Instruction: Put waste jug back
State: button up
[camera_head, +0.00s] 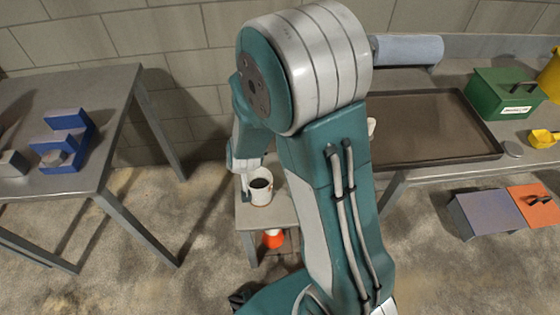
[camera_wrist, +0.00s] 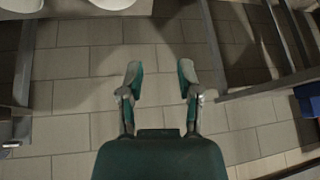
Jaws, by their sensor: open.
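No thing in view is clearly labelled as the waste jug. A white cup-like vessel with a dark inside (camera_head: 261,187) stands upright on a small grey stand (camera_head: 277,211). An orange and white item (camera_head: 272,239) sits low under the stand's top, partly hidden. A yellow container (camera_head: 551,76) is cut off at the right edge. My gripper (camera_wrist: 160,72) is open, with nothing between its fingers and block wall behind them. In the head view it shows just left of the white vessel, partly hidden by my arm; I cannot tell if they touch.
A left table (camera_head: 95,90) holds a blue stepped block (camera_head: 64,140). The right bench holds a dark tray (camera_head: 430,125), a green box (camera_head: 505,96) and a grey-blue roll (camera_head: 407,50). Grey and orange boxes are below. Floor between left table and stand is clear.

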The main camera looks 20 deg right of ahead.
jog(key=s+d+r+n+y, duration=0.1)
jog(key=s+r, duration=0.3)
jog(key=r, duration=0.5)
jog(key=s+r, duration=0.4)
jog(key=r, duration=0.4)
jog(key=s+d+r, duration=0.2)
jog(key=s+r, duration=0.2)
jog(key=s, duration=0.2)
jog(key=s+d+r+h, duration=0.1)
jog(key=s+d+r, duration=0.1)
jog(key=s+r, duration=0.2)
jog(key=s, duration=0.3)
jog(key=shift+s+n+g, duration=0.15)
jog(key=shift+n+g, duration=0.15)
jog(key=shift+a+r, duration=0.1)
